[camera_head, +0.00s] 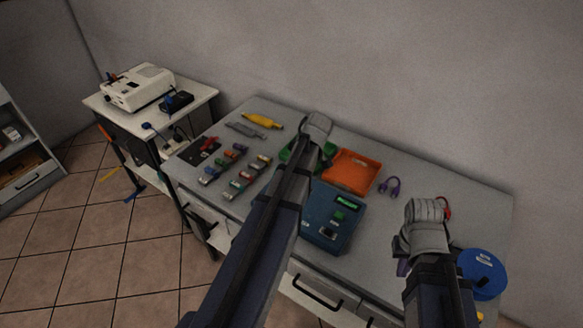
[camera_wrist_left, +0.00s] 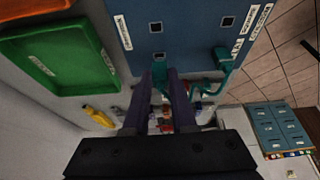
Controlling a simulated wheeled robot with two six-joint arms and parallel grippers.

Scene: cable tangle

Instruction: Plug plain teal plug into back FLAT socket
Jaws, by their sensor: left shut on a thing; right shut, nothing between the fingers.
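My left gripper (camera_wrist_left: 172,74) is shut on a teal plug (camera_wrist_left: 159,72) in the left wrist view. The plug is at the face of the blue box (camera_wrist_left: 185,40); whether it touches a socket is hidden. A second teal connector (camera_wrist_left: 222,60) stands on the box to the right, with a teal cable. The labels are too small to read. The box also shows in the head view (camera_head: 322,228). My right gripper (camera_head: 404,263) is shut and empty, right of the box.
An orange tray (camera_head: 352,171) and a green tray (camera_head: 291,152) lie behind the box. Several small coloured blocks (camera_head: 240,178) and a yellow tool (camera_head: 262,121) lie left.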

